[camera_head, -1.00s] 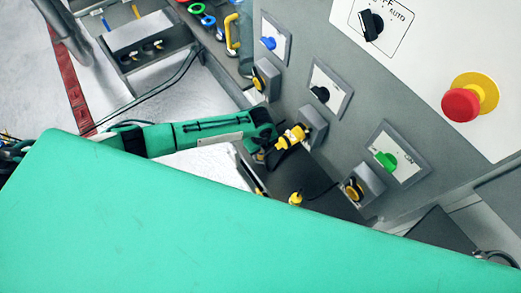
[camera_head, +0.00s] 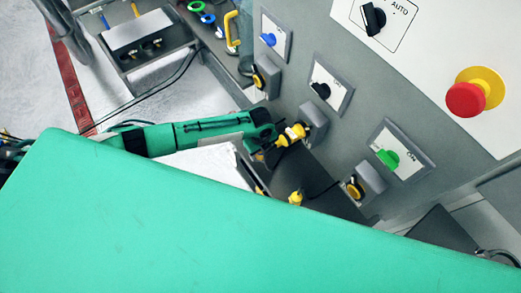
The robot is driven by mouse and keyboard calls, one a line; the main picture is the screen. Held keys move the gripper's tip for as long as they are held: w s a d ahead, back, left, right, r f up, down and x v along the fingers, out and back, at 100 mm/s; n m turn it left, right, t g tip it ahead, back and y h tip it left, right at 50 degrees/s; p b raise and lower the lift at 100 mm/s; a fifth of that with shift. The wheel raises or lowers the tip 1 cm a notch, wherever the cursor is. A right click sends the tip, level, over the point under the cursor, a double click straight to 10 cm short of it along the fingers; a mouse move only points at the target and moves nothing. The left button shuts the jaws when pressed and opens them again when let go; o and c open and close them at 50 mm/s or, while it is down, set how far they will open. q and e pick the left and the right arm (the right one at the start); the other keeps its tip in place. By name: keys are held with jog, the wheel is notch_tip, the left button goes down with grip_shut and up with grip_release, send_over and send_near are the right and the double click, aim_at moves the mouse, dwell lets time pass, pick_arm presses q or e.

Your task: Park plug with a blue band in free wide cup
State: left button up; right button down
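My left gripper (camera_head: 268,146) is at the end of the green arm that comes in from the left, low in front of the grey panel. A yellow plug (camera_head: 292,134) with dark bands is right by its tip, close to a grey socket block (camera_head: 314,114) on the panel. I cannot tell whether the fingers are closed on the plug or whether it sits in the socket. No blue band shows on it. Two dark round cups (camera_head: 157,44) show in the grey holder at the upper left; their width and contents are unclear. My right gripper is not in view.
Another yellow piece (camera_head: 295,197) shows below the gripper. The panel bears a blue knob (camera_head: 267,39), a green knob (camera_head: 387,158) and a red emergency button (camera_head: 466,99). Coloured rings (camera_head: 207,18) lie at the top. A large green surface, probably mine, hides the lower view.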

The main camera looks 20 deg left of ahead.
pick_arm(q)
jog(key=shift+o, duration=0.3)
jog(key=shift+r+b, duration=0.3)
jog(key=shift+r, duration=0.3)
notch_tip(320, 180, up, 12)
jog(key=b, duration=0.3)
jog(key=shift+f+b, duration=0.15)
jog(key=shift+b, duration=0.2)
jog(key=shift+r, duration=0.45)
